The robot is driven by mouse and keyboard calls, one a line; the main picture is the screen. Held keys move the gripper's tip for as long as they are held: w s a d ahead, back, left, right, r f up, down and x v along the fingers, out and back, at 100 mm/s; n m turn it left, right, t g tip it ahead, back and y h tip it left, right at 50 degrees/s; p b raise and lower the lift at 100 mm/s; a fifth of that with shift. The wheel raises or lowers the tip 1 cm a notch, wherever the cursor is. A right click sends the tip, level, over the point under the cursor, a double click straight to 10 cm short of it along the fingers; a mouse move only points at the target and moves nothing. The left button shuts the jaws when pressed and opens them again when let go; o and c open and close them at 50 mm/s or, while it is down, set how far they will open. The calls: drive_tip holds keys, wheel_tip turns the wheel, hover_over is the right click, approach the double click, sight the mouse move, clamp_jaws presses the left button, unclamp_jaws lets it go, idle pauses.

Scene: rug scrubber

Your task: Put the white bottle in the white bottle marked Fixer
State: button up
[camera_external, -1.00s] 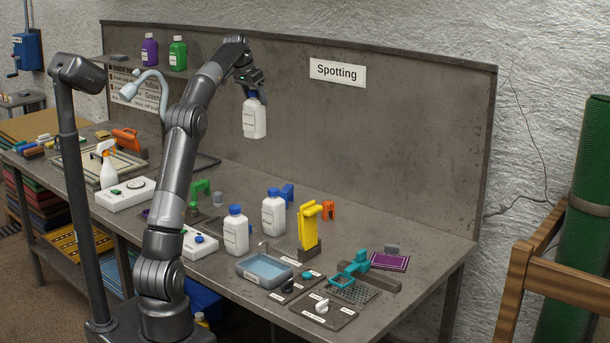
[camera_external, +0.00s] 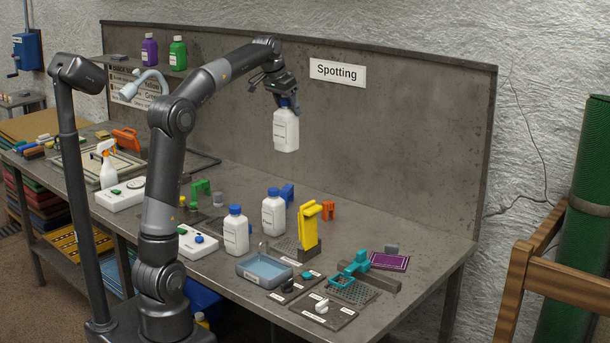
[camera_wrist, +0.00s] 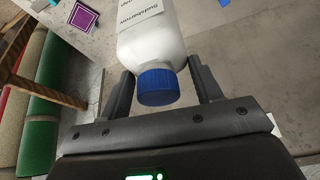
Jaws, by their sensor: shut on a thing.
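A white bottle with a blue cap (camera_external: 286,131) hangs upright in my gripper (camera_external: 283,101), high above the bench in front of the back panel. In the wrist view my gripper (camera_wrist: 162,88) has its fingers on either side of the blue cap, and the bottle (camera_wrist: 152,38) carries a label that seems to read "Sudsbarrow". Two similar white bottles with blue caps stand on the bench, a nearer one (camera_external: 236,234) and a farther one (camera_external: 273,214). Their labels are too small to read, so I cannot tell which is marked Fixer.
A tray of bluish liquid (camera_external: 265,270) is in front of the standing bottles. A yellow upright piece (camera_external: 309,226) and a teal clamp (camera_external: 350,270) stand to their right. A purple (camera_external: 150,50) and a green bottle (camera_external: 178,53) sit on the shelf.

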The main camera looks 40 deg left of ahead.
sight(290, 124)
drive_tip(key=s+d, duration=0.2)
drive_tip(key=d, duration=0.1)
drive_tip(key=shift+f, duration=0.15)
drive_tip(key=f, duration=0.5)
drive_tip(key=shift+w+a, duration=0.2)
drive_tip(key=shift+a, duration=0.05)
drive_tip(key=w+a+f, duration=0.4)
drive_tip(key=a+f, duration=0.6)
drive_tip(key=f, duration=0.1)
drive_tip(key=shift+a, duration=0.35)
drive_tip(key=shift+f, duration=0.15)
drive_tip(key=o, duration=1.7)
drive_tip(key=shift+o, duration=0.2)
